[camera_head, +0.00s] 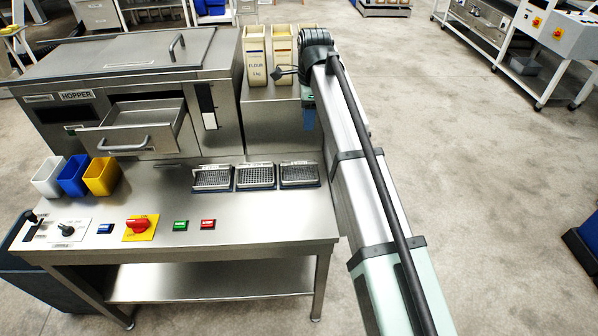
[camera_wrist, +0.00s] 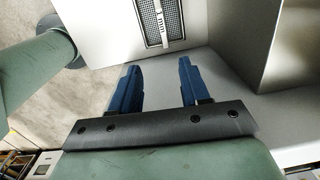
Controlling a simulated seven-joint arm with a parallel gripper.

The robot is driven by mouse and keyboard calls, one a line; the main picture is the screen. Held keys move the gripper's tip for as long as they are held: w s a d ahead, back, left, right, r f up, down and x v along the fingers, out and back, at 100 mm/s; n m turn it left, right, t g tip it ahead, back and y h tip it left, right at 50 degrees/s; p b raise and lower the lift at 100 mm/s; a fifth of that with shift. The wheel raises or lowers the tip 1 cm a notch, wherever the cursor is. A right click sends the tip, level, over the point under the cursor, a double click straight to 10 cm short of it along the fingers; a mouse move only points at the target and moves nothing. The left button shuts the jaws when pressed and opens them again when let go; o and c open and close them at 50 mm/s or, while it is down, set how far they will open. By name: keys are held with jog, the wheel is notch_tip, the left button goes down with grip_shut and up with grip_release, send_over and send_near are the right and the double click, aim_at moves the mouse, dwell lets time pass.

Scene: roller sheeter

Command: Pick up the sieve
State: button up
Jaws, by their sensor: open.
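Three flat sieves with dark mesh lie in a row on the steel table: a left one (camera_head: 212,178), a middle one (camera_head: 255,176) and a right one (camera_head: 299,174). In the wrist view one sieve (camera_wrist: 174,18) shows in part at the top edge, with a pale label strip that seems to read "1 mm". My gripper (camera_wrist: 159,66) is open and empty, its two blue fingers spread, with that sieve beyond the fingertips and apart from them. In the head view my gripper (camera_head: 309,118) is mostly hidden by my arm, behind and above the right sieve.
The steel table (camera_head: 270,222) has control buttons along its front. A hopper machine (camera_head: 130,80) with a drawer (camera_head: 135,130) pulled out stands at left. White, blue and yellow bins (camera_head: 101,177) sit left of the sieves. Flour containers (camera_head: 256,55) stand behind, near my gripper.

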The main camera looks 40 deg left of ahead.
send_over(299, 163)
notch_tip(299, 163, down, 6)
jog(key=shift+h, duration=0.3)
notch_tip(299, 163, down, 14)
jog(key=shift+r, duration=0.2)
grip_shut()
dwell(0.5)
